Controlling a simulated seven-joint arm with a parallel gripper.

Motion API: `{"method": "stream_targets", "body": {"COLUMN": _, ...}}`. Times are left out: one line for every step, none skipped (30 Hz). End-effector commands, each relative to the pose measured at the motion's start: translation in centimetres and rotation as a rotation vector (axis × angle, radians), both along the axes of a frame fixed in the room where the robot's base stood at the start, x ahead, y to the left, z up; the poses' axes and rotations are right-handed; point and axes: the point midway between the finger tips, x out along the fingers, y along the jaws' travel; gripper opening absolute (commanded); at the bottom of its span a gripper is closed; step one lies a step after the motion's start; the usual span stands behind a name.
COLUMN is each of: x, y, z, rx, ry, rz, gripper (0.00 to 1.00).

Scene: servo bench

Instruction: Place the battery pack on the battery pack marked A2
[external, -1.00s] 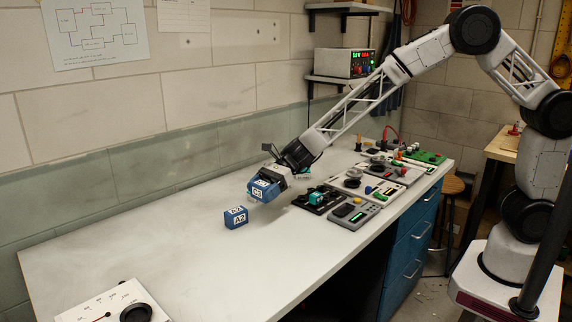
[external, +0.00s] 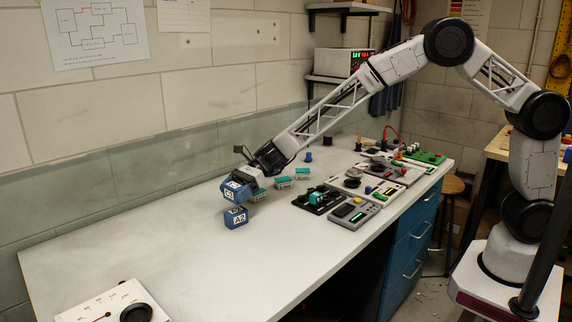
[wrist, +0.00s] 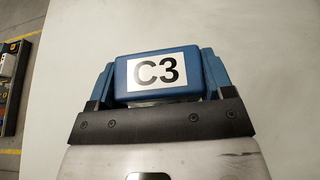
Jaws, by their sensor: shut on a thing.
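My gripper (external: 238,189) is shut on a blue battery pack with a white C3 label (external: 231,193). The held pack also shows between the fingers in the wrist view (wrist: 155,77). The blue battery pack marked A2 (external: 236,219) stands on the bench. I cannot tell whether the two touch. In the wrist view the A2 pack is not visible.
Small teal-topped parts (external: 282,182) lie on the bench behind my gripper. Several devices and panels (external: 352,211) line the right side of the white bench (external: 130,240). A dial panel (external: 112,305) sits at the front left. The left middle of the bench is clear.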

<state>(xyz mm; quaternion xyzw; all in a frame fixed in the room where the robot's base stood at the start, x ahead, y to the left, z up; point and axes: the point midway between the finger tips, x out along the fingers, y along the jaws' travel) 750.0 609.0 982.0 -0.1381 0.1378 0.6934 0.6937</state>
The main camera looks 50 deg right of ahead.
Motion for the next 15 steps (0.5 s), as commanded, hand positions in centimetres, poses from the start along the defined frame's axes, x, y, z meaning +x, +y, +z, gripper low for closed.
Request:
{"method": "stream_targets", "body": {"x": 0.0, "y": 0.0, "z": 0.0, "rx": 0.0, "ry": 0.0, "rz": 0.0, "gripper": 0.46}}
{"method": "stream_targets", "body": {"x": 0.0, "y": 0.0, "z": 0.0, "rx": 0.0, "ry": 0.0, "rz": 0.0, "gripper": 0.46}}
{"method": "stream_targets", "body": {"x": 0.0, "y": 0.0, "z": 0.0, "rx": 0.0, "ry": 0.0, "rz": 0.0, "gripper": 0.46}}
{"method": "stream_targets", "body": {"x": 0.0, "y": 0.0, "z": -0.1, "rx": 0.0, "ry": 0.0, "rz": 0.0, "gripper": 0.46}}
{"method": "stream_targets", "body": {"x": 0.0, "y": 0.0, "z": -0.2, "rx": 0.0, "ry": 0.0, "rz": 0.0, "gripper": 0.46}}
{"method": "stream_targets", "body": {"x": 0.0, "y": 0.0, "z": -0.4, "rx": 0.0, "ry": 0.0, "rz": 0.0, "gripper": 0.46}}
{"method": "stream_targets", "body": {"x": 0.0, "y": 0.0, "z": -0.7, "rx": 0.0, "ry": 0.001, "rz": 0.0, "gripper": 0.46}}
{"method": "stream_targets", "body": {"x": 0.0, "y": 0.0, "z": -1.0, "rx": 0.0, "ry": 0.001, "rz": 0.0, "gripper": 0.46}}
{"method": "stream_targets", "body": {"x": 0.0, "y": 0.0, "z": -1.4, "rx": -0.001, "ry": 0.002, "rz": 0.0, "gripper": 0.46}}
{"method": "stream_targets", "body": {"x": 0.0, "y": 0.0, "z": -1.7, "rx": -0.001, "ry": 0.002, "rz": 0.0, "gripper": 0.46}}
{"method": "stream_targets", "body": {"x": 0.0, "y": 0.0, "z": -2.1, "rx": -0.001, "ry": 0.002, "rz": 0.0, "gripper": 0.46}}
{"method": "stream_targets", "body": {"x": 0.0, "y": 0.0, "z": -2.5, "rx": -0.001, "ry": 0.001, "rz": 0.001, "gripper": 0.46}}
{"method": "stream_targets", "body": {"x": 0.0, "y": 0.0, "z": -2.7, "rx": -0.001, "ry": 0.001, "rz": 0.001, "gripper": 0.46}}
{"method": "stream_targets", "body": {"x": 0.0, "y": 0.0, "z": -3.0, "rx": 0.0, "ry": 0.0, "rz": 0.001, "gripper": 0.46}}
{"method": "stream_targets", "body": {"x": 0.0, "y": 0.0, "z": -3.2, "rx": 0.0, "ry": 0.0, "rz": 0.0, "gripper": 0.46}}
